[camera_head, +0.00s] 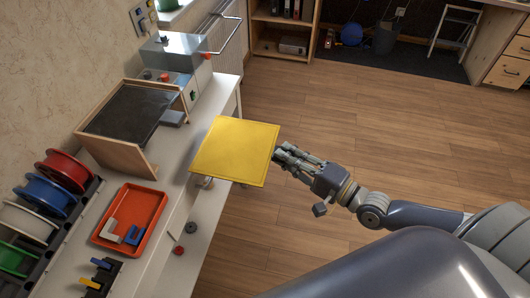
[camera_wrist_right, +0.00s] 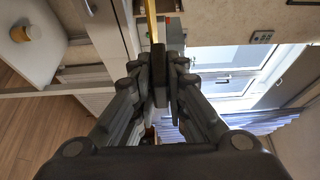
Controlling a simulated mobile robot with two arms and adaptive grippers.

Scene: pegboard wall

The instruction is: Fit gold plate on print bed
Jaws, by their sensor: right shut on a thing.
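The square gold plate (camera_head: 236,151) is held out in the air over the front edge of the white bench, roughly level. My right gripper (camera_head: 281,157) is shut on the plate's right edge. In the right wrist view the plate shows edge-on as a thin yellow strip (camera_wrist_right: 150,20) between the closed fingers (camera_wrist_right: 158,75). A dark flat bed (camera_head: 128,112) in a wooden frame, apparently the print bed, lies on the bench to the left of the plate, apart from it. My left gripper is not in view.
A red-orange tray (camera_head: 152,209) with small parts stands in front of the bed. Coloured spools (camera_head: 45,192) line the wall at the left. A grey machine (camera_head: 181,55) stands behind the bed. Small knobs (camera_head: 190,227) are near the bench's front edge. Open floor (camera_head: 340,120) lies right.

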